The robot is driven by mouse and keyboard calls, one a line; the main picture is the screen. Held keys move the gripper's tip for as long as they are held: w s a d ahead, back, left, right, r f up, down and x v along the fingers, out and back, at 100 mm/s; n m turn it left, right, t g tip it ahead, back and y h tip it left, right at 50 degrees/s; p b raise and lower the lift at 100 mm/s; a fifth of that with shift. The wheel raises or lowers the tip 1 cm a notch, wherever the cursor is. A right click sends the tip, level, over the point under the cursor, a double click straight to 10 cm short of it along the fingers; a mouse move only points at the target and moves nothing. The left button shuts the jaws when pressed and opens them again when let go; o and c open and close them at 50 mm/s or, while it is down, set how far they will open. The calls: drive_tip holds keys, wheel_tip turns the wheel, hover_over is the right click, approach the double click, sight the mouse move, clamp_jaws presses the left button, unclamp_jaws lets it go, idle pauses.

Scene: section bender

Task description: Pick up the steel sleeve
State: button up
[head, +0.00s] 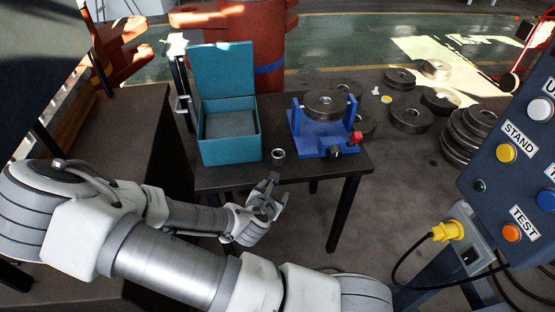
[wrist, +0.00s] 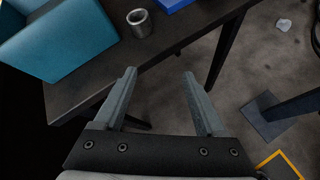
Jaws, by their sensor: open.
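The steel sleeve (head: 278,154) is a short grey metal ring standing upright on the small dark table (head: 230,179), near its front edge, between the teal box and the blue fixture. In the wrist view the sleeve (wrist: 139,22) shows at the top, left of centre, with its open bore visible. My gripper (head: 279,187) is in front of the table edge, apart from the sleeve. In the wrist view my gripper (wrist: 160,75) has its two fingers spread with nothing between them, and the sleeve lies beyond the left fingertip.
An open teal box (head: 231,150) stands left of the sleeve. A blue fixture (head: 321,140) holding a steel disc (head: 325,102) stands to the right. A control panel (head: 515,150) with coloured buttons is at the right. Steel discs (head: 411,117) lie on the floor.

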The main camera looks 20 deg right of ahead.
drive_tip(key=w+n+t, duration=0.2)
drive_tip(key=n, duration=0.2)
drive_tip(key=n+t+b, duration=0.1)
drive_tip(key=b, duration=1.1)
approach(278, 159)
drive_tip(key=b+x, duration=0.2)
drive_tip(key=x, duration=0.5)
drive_tip(key=shift+w+a+b, duration=0.1)
drive_tip(key=shift+w+b, duration=0.2)
drive_tip(key=b+x, duration=0.2)
drive_tip(key=x, duration=0.2)
drive_tip(key=shift+d+f, duration=0.2)
drive_tip(key=shift+w+d, duration=0.2)
drive_tip(key=shift+w, duration=0.15)
